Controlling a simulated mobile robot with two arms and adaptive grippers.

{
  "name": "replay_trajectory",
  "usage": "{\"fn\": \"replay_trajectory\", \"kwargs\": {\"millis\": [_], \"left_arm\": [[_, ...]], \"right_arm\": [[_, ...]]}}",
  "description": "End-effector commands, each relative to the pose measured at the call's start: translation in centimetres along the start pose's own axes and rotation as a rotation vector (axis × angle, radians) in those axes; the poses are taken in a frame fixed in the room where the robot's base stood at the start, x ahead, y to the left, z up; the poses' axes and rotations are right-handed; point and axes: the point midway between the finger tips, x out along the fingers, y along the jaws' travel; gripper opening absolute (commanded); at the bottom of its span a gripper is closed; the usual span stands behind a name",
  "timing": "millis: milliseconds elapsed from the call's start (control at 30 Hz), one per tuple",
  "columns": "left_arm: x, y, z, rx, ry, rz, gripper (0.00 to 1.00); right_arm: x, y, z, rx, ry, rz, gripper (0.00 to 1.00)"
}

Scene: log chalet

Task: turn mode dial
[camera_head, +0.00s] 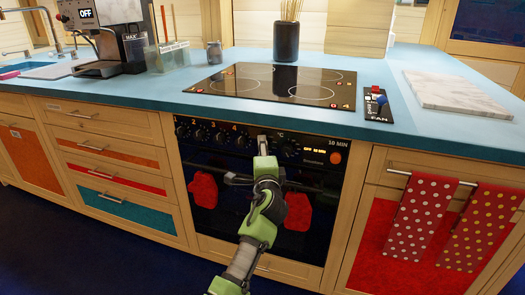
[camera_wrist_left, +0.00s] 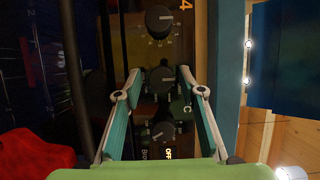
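The oven's control panel has a row of black dials. My left gripper (camera_head: 262,138) reaches up to this panel in the head view, between the dial near the "4" (camera_head: 241,141) and the dial under the "°C" mark (camera_head: 289,149). In the left wrist view my left gripper (camera_wrist_left: 159,74) is open, one teal finger on each side of the middle dial (camera_wrist_left: 160,79), likely the mode dial. No finger visibly presses on it; contact cannot be told. The "4" dial (camera_wrist_left: 159,19) is above it, and the "°C" dial (camera_wrist_left: 162,130) below. My right gripper is not in view.
The black oven front (camera_head: 230,200) has red mitts (camera_head: 203,190) hanging on it. Above is the blue counter (camera_head: 200,92) with a cooktop (camera_head: 277,84). A fan switch panel (camera_head: 376,103) and a marble board (camera_head: 455,93) are right. Dotted towels (camera_head: 420,215) hang at the right.

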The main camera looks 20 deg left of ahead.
Motion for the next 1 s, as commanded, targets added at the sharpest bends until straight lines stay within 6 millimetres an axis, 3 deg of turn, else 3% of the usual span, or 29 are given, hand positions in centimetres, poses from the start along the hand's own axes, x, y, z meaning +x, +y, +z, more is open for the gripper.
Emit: {"fn": "replay_trajectory", "kwargs": {"millis": [467,1000], "left_arm": [[-0.9,-0.1,-0.1,0.002,0.002,-0.003,0.41],[-10.3,0.1,0.0,0.001,0.001,0.001,0.41]], "right_arm": [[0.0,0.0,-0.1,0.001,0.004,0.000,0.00],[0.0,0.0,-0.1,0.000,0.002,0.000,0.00]]}}
